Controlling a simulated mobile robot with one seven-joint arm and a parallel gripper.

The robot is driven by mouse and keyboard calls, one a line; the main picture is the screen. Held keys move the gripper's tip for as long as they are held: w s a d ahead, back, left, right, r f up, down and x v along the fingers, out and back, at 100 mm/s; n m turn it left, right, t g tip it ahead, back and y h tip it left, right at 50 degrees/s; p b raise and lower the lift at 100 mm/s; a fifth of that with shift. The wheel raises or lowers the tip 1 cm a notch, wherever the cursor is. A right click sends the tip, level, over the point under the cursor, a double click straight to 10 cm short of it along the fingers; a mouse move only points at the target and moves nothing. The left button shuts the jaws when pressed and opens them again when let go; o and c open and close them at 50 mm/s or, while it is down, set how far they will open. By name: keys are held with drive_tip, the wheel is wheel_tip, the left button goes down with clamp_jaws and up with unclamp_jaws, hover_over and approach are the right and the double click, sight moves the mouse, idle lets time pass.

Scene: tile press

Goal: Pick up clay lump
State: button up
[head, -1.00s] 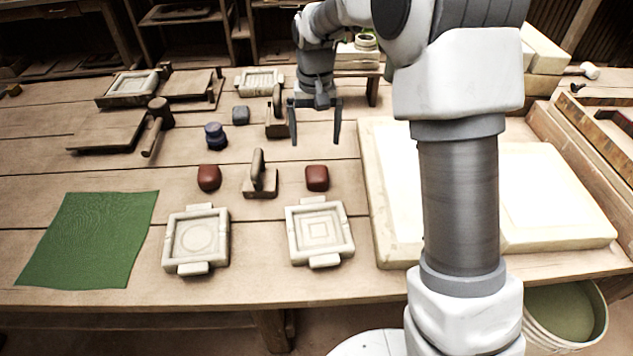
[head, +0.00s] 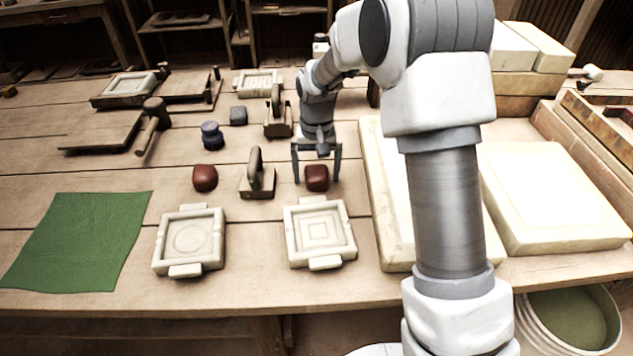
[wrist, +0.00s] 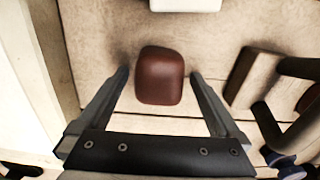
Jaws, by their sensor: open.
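Two reddish-brown clay lumps lie on the table in the head view. The right lump (head: 316,178) is behind the mould with nested squares (head: 320,235); the left lump (head: 205,178) is behind the mould with a circle (head: 189,241). My gripper (head: 317,181) is open, with one finger on each side of the right lump. In the wrist view this lump (wrist: 160,76) lies between and slightly beyond the open fingertips (wrist: 158,74), with a visible gap on both sides. I cannot tell how high the fingertips are above the table.
A wooden hand press (head: 257,178) stands just left of the right lump. A large pale slab (head: 385,225) lies to the right. A green cloth (head: 75,240) lies at front left. Dark lumps (head: 212,136) and wooden tools stand further back.

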drive_tip(key=shift+r, duration=0.15)
clamp_jaws()
drive_tip(key=shift+r, duration=0.1)
idle(0.3)
